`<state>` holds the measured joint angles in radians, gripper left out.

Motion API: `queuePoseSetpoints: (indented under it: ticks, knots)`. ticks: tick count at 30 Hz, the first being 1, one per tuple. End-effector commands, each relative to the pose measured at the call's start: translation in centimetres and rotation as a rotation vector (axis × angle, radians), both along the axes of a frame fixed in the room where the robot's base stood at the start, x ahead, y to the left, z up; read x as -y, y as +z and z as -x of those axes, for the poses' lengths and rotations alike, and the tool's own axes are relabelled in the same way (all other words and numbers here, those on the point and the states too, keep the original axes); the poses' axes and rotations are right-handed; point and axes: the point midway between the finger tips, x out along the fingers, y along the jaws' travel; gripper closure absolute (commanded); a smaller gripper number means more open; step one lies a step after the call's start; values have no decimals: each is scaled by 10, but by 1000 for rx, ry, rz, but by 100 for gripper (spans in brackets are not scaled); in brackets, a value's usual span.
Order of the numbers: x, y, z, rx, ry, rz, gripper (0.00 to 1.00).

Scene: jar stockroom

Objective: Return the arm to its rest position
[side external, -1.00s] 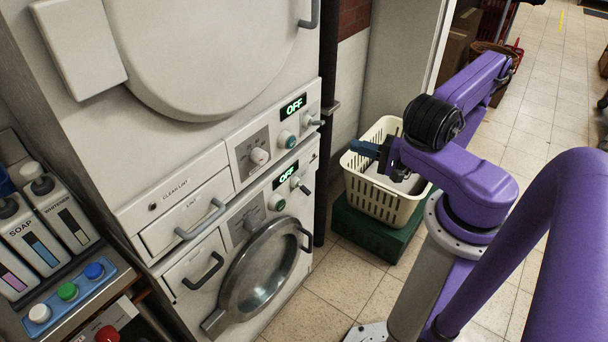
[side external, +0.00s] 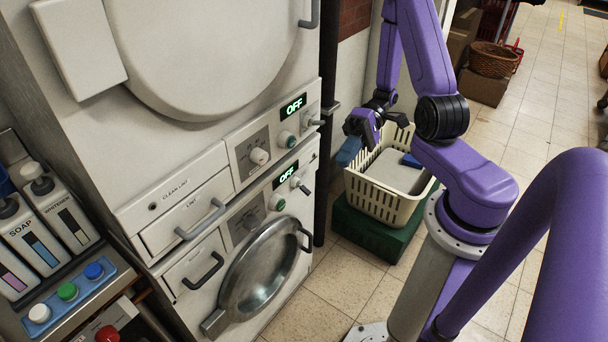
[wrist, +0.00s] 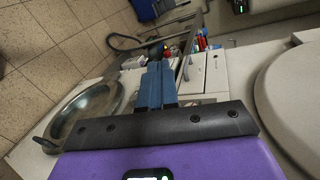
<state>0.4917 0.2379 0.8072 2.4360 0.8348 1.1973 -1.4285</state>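My gripper (side external: 349,152) hangs at the end of my raised purple arm, in front of the cream basket's near-left rim in the side view. Its blue fingers point down and left toward the machines. In the wrist view the two blue fingers of my gripper (wrist: 157,86) lie side by side with nothing visible between them. The gripper is shut and empty, apart from the washer and dryer fronts.
The cream basket (side external: 382,204) holds grey and blue items and stands on a green box (side external: 372,234). The lower machine's round door (side external: 262,268) and the lint drawer (side external: 186,213) are at left. Soap bottles (side external: 28,232) stand far left.

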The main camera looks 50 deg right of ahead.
Motion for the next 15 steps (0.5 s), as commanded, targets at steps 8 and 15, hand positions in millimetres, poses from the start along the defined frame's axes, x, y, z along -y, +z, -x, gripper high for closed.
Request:
queuePoseSetpoints:
  ticks: [8,15]
  knots:
    - [-18,12,24,-49,354,192,100]
    - [-26,21,44,-40,610,387,100]
